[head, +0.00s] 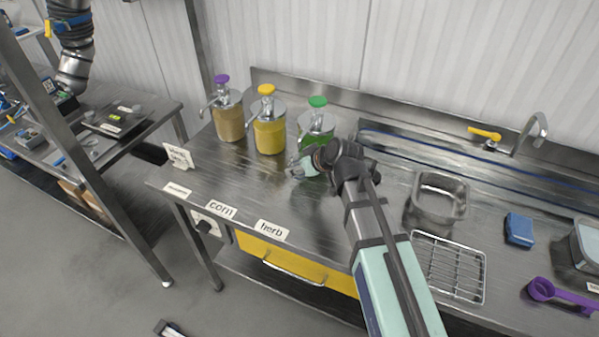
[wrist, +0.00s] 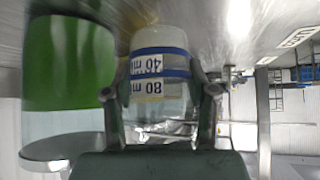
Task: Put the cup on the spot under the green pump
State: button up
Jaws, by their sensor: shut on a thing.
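The cup (wrist: 160,52) is clear and whitish with blue bands and "40 ml" and "80 ml" marks, which read upside down in the wrist view. My gripper (wrist: 162,92) is shut on the cup, one finger on each side. In the head view, my gripper (head: 303,167) is low over the counter, just in front of the green pump (head: 317,102) and its jar of green sauce. The green jar (wrist: 68,65) is close beside the cup in the wrist view. The cup is not clear in the head view. I cannot tell whether its base touches the counter.
A yellow pump jar (head: 268,133) and a purple-topped pump jar (head: 228,118) stand left of the green one. Labels "corn" (head: 221,210) and "herb" (head: 272,230) lie along the front edge. A steel pan (head: 440,207), wire rack (head: 455,275) and blue sponge (head: 519,230) are right.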

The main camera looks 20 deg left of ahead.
aim_at(300, 175)
jog(key=shift+f+p, duration=0.65)
jog(key=shift+f, duration=0.9)
jog(key=shift+f, duration=0.1)
jog(key=shift+f+b, duration=0.1)
jog(key=shift+b, duration=0.2)
jog(key=o, duration=1.2)
jog(key=shift+c, duration=0.2)
jog(key=shift+r, duration=0.25)
jog(key=b+v, duration=0.3)
jog(key=v, duration=0.9)
